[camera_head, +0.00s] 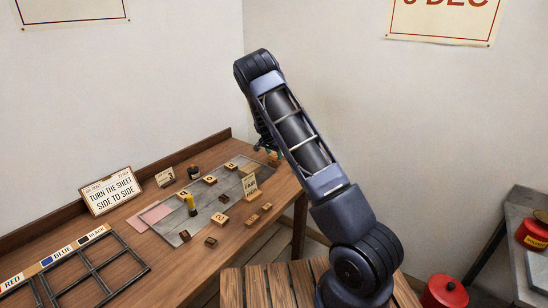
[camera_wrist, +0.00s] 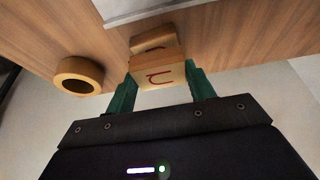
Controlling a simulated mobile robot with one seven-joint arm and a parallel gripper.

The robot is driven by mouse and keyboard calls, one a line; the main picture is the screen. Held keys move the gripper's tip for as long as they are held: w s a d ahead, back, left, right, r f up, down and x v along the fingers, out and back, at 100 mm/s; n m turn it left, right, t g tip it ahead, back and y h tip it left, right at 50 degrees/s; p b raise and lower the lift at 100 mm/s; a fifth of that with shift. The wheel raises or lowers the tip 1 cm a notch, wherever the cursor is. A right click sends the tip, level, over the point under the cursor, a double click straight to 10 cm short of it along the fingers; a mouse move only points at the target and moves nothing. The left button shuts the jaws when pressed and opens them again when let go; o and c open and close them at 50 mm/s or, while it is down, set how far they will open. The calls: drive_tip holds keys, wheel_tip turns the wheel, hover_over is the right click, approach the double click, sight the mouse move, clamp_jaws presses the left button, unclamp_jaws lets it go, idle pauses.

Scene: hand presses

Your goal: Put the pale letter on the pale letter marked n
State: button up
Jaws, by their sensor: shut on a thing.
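In the wrist view my gripper (camera_wrist: 161,74) has its two green fingers on either side of a pale letter block (camera_wrist: 157,82) and is shut on it. A red curved letter, like an n or u, shows on its face. Another pale block (camera_wrist: 148,43) with a partly visible dark mark lies just beyond it, close or touching; I cannot tell which. In the head view my gripper is mostly hidden behind my arm at the table's far right end. Which block is marked n is unclear there.
A wooden ring (camera_wrist: 78,76) lies left of the held block.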

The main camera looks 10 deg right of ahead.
drive_tip(key=shift+f, duration=0.7)
drive_tip(key=shift+f, duration=0.2)
drive_tip(key=o, duration=0.9)
drive_tip(key=shift+o, duration=0.2)
drive_tip(key=shift+r, duration=0.1)
